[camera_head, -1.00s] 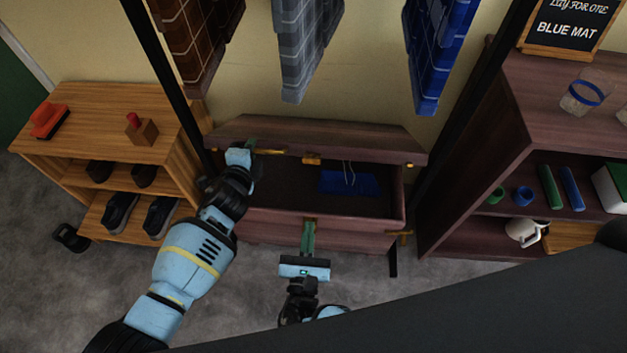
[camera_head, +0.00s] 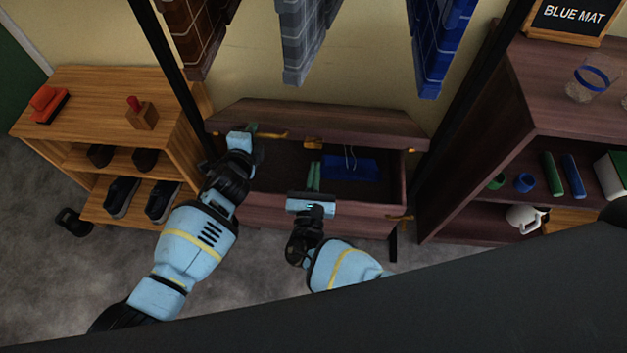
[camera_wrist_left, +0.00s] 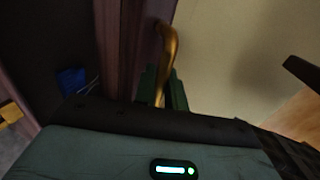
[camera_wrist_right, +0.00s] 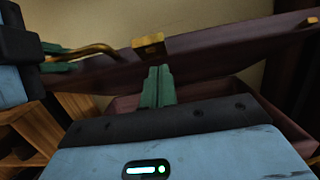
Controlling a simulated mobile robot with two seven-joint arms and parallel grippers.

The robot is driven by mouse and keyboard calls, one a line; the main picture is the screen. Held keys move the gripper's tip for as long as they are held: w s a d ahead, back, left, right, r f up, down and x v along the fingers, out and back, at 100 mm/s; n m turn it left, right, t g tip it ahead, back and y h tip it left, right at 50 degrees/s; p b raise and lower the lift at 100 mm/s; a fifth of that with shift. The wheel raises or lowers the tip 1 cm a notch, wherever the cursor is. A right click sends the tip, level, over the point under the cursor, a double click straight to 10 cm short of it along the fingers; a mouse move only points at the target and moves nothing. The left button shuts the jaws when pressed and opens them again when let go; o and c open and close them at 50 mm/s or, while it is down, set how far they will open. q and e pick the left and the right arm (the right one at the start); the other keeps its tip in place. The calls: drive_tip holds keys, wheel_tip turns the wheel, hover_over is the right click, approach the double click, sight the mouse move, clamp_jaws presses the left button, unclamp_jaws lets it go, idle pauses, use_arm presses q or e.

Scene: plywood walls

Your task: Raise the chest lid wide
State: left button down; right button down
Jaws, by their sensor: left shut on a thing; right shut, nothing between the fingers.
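The dark reddish-brown chest has its lid (camera_head: 320,116) partly raised, tilted back toward the wall, with the inside showing. My left gripper (camera_head: 252,132) is shut on the brass handle (camera_wrist_left: 168,55) at the lid's left side; the handle also shows in the right wrist view (camera_wrist_right: 95,48). My right gripper (camera_head: 314,176) is shut and empty, its green fingers over the chest opening behind the front wall (camera_head: 350,218). In the right wrist view its fingertips (camera_wrist_right: 156,75) appear just below the lid's brass latch (camera_wrist_right: 148,45); contact cannot be told.
A blue item (camera_head: 352,168) lies inside the chest. Brown, grey and blue checked cloths hang above the lid, the grey one (camera_head: 303,45) near its middle. A wooden shoe rack (camera_head: 100,90) stands left, a dark shelf unit (camera_head: 465,170) right.

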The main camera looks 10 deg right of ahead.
sight(317, 143)
use_arm(q)
drive_tip(key=shift+r, duration=0.1)
use_arm(e)
drive_tip(key=shift+w+d+r, duration=0.15)
drive_tip(key=shift+w+r, duration=0.2)
drive_tip(key=shift+r, duration=0.2)
drive_tip(key=shift+w+d+r, duration=0.1)
drive_tip(key=shift+w+r, duration=0.25)
drive_tip(key=shift+r, duration=0.2)
